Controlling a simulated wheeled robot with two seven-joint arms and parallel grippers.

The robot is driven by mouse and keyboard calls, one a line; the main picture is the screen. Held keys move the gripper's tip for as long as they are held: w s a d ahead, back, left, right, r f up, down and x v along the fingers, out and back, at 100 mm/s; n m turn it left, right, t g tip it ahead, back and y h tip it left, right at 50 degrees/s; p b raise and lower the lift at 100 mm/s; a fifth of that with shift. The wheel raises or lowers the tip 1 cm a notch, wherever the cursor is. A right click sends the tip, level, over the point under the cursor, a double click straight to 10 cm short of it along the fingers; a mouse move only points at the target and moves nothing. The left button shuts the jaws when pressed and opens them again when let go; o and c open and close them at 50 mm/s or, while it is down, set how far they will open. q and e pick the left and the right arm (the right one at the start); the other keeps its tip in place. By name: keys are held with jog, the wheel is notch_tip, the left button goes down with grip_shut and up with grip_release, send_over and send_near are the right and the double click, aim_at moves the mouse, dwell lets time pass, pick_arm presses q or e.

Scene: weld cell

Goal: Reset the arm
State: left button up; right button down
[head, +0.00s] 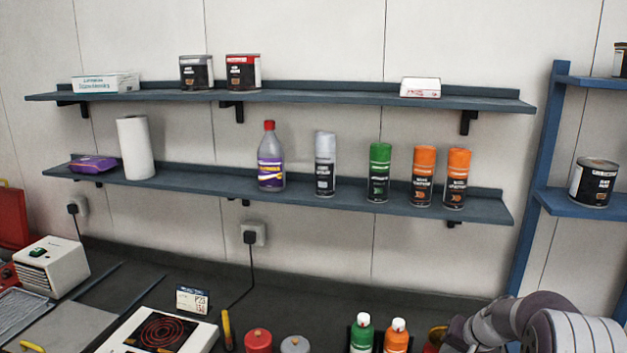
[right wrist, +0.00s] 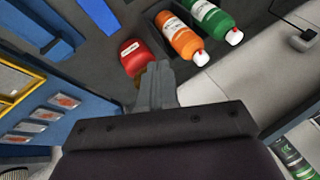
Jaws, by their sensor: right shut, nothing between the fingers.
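My right arm (head: 545,318) shows in the head view at the lower right, low in front of the bench. My right gripper (right wrist: 153,80) shows in the right wrist view with its fingers together and nothing between them. Its fingertips appear over or beside a red container (right wrist: 135,56); I cannot tell whether they touch it. My left gripper is not in view.
Two wall shelves hold spray cans, a purple-labelled bottle (head: 271,160), a paper roll (head: 136,148), tins and boxes. A blue rack (head: 538,190) stands at the right. A hotplate (head: 160,332) and a white box-shaped device (head: 50,266) sit on the dark bench.

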pick_arm(q)
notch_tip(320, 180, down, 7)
jog(key=b, duration=0.7)
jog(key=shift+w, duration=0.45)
pick_arm(e)
jog(key=s+a+f+n+g, duration=0.1)
jog(key=s+a, duration=0.3)
jog(key=s, duration=0.5)
jog(key=s+a+f+n+g+h, duration=0.1)
jog(key=s+a+f+n+g, duration=0.1)
jog(key=s, duration=0.7)
jog(key=s+a+f+n+g+h, duration=0.1)
jog(key=s+a+f+n, duration=0.1)
jog(key=s+a+f, duration=0.2)
jog(key=s+a, duration=0.2)
jog(key=s, duration=0.2)
jog(key=shift+s+n+g, duration=0.3)
jog(key=shift+s+n, duration=0.1)
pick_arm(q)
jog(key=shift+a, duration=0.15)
